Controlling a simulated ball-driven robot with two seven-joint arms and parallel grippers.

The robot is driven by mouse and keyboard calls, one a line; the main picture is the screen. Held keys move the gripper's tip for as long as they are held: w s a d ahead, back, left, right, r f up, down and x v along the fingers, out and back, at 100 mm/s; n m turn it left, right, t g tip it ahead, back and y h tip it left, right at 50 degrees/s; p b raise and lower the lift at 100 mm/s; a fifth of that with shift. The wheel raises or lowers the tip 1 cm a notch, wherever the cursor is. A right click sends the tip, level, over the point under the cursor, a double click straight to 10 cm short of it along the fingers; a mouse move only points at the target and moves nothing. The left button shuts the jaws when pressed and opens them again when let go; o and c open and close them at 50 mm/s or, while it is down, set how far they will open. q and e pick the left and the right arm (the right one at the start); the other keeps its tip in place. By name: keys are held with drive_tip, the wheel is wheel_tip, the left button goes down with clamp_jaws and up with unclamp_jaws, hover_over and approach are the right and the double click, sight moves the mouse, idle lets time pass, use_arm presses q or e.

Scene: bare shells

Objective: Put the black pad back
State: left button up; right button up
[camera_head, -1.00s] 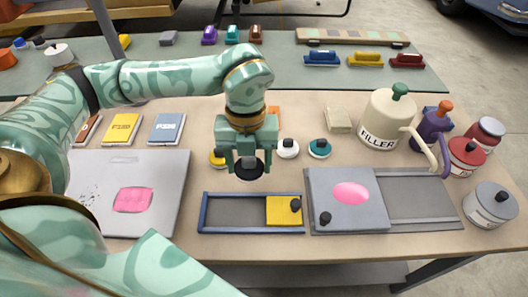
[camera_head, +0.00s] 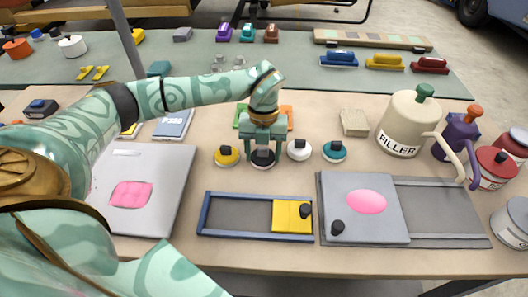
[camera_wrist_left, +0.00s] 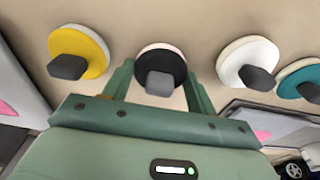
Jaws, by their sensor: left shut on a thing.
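The black pad (camera_head: 263,159) is a round disc with a dark knob, in the row of pads between the yellow pad (camera_head: 227,156) and the white pad (camera_head: 299,151). My left gripper (camera_head: 264,146) points down over it and is shut on it. In the left wrist view the black pad (camera_wrist_left: 160,58) sits between the fingers, with its knob (camera_wrist_left: 160,84) toward the camera. I cannot tell whether its underside touches the table. My right gripper is not in view.
A teal pad (camera_head: 335,151) ends the row on the right. In front are a blue-framed tray with a yellow slider (camera_head: 286,215) and a grey panel with a pink patch (camera_head: 350,222). A filler jug (camera_head: 402,118) stands right. A grey panel (camera_head: 165,185) lies left.

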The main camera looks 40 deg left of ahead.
use_arm(q)
drive_tip(key=shift+r, duration=0.1)
drive_tip(key=o, duration=0.9)
drive_tip(key=r+p, duration=0.1)
drive_tip(key=r, duration=0.3)
drive_tip(key=r+p, duration=0.1)
drive_tip(key=r, duration=0.3)
drive_tip(key=w+r+p, duration=0.1)
drive_tip(key=r, duration=0.3)
drive_tip(key=shift+w+a, duration=0.1)
drive_tip(key=shift+a, duration=0.25)
